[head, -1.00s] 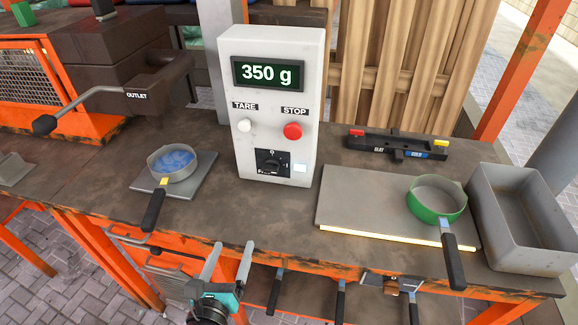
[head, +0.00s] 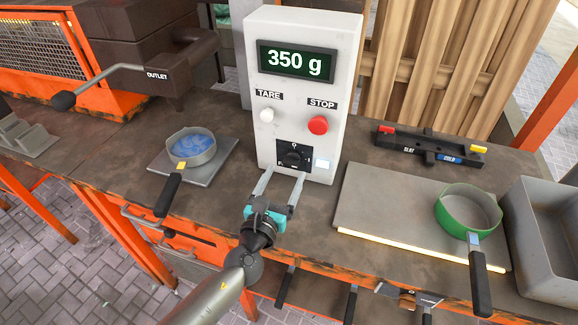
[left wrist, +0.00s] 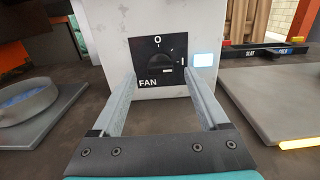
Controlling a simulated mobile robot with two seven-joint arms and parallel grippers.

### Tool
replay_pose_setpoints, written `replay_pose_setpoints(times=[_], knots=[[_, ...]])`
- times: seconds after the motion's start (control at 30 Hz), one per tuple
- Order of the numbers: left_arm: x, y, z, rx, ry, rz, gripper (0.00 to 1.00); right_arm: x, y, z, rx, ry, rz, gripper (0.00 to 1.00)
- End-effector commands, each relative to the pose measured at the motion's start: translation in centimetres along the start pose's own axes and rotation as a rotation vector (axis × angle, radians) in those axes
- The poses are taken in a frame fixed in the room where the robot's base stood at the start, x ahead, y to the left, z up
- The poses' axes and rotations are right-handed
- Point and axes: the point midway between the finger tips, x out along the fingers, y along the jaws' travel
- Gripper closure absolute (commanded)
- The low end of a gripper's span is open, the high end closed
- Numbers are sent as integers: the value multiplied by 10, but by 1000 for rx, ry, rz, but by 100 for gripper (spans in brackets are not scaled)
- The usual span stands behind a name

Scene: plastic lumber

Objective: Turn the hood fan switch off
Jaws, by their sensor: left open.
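The fan switch (head: 293,157) is a black rotary knob on a black plate low on the front of a white control box (head: 340,110). In the left wrist view the knob (left wrist: 159,58) shows with "FAN" at lower left, "O" above and "I" at right; its pointer appears turned towards the "I" side. A small lit white square (left wrist: 204,60) is right of the plate. My left gripper (head: 283,175) is open and empty, just in front of and slightly below the knob, not touching it. In the left wrist view its fingers (left wrist: 160,85) frame the plate. My right gripper is out of view.
The box display reads 350 g, above a white TARE button (head: 267,115) and red STOP button (head: 317,125). A pan of blue pieces (head: 191,147) stands left; a green pan (head: 468,210) sits on a grey plate (head: 385,205) at right. A grey bin (head: 545,240) stands far right.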

Motion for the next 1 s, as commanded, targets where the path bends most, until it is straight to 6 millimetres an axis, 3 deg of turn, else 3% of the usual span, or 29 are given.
replay_pose_setpoints(times=[0.1, 0.3, 0.67, 1.0], knots=[[19, 0, 0, 0, -1, 1, 22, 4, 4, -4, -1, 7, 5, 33], [35, 0, -1, -1, 0, 1, 22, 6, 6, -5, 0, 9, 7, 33], [38, 0, 0, -1, 0, 0, 24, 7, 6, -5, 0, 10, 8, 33], [38, 0, 0, -1, 0, 0, 62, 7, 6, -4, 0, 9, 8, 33]])
